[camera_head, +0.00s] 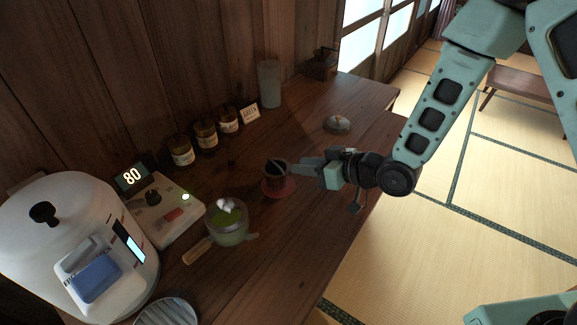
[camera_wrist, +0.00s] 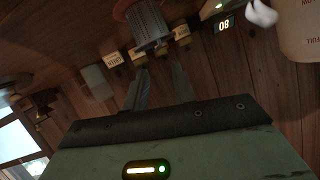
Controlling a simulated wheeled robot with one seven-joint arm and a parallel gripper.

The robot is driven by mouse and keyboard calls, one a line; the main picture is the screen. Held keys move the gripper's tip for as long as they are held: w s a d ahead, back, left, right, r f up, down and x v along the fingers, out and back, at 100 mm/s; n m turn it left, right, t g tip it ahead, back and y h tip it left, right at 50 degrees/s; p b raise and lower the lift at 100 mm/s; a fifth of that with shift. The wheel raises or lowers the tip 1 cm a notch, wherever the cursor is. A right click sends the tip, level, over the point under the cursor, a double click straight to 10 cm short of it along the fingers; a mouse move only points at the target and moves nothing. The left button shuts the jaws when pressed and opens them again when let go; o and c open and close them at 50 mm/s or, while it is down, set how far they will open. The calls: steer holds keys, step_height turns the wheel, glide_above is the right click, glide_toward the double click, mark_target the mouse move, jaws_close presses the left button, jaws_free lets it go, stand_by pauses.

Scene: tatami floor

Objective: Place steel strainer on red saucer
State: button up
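A grey ribbed cylinder, which looks like the steel strainer (camera_wrist: 148,22), stands on the red saucer (camera_wrist: 122,9) in the wrist view. In the head view the same vessel (camera_head: 275,174) looks dark with a dark opening, upright on the red saucer (camera_head: 277,193) in the middle of the counter. My gripper (camera_head: 303,166) reaches in from the right, close beside it. In the wrist view my gripper's fingers (camera_wrist: 160,70) are apart with nothing held between them. The vessel lies just beyond the fingertips; I cannot tell whether they touch it.
A glass of green matter (camera_head: 229,236) with a wooden handle beside it stands left of the saucer. Behind are a scale (camera_head: 158,215), several jars (camera_head: 206,134), a card (camera_head: 250,113) and a tall glass (camera_head: 269,84). A white appliance (camera_head: 60,235) fills the left. The right-front counter is clear.

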steer(key=s+d+r+g+h, duration=0.2)
steer(key=s+r+h, duration=0.1)
steer(key=s, duration=0.6)
steer(key=s+d+r+m+g+h, duration=0.1)
steer(key=s+d+r+g+h, duration=0.2)
steer(key=s, duration=0.6)
steer(key=s+d+r+g+h, duration=0.2)
steer(key=s+r+h, duration=0.2)
steer(key=s, duration=0.5)
step_height(320, 180, up, 3)
steer(key=shift+d+f+h, duration=0.1)
steer(key=shift+d+h, duration=0.15)
steer(key=shift+h, duration=0.15)
steer(key=shift+w, duration=0.1)
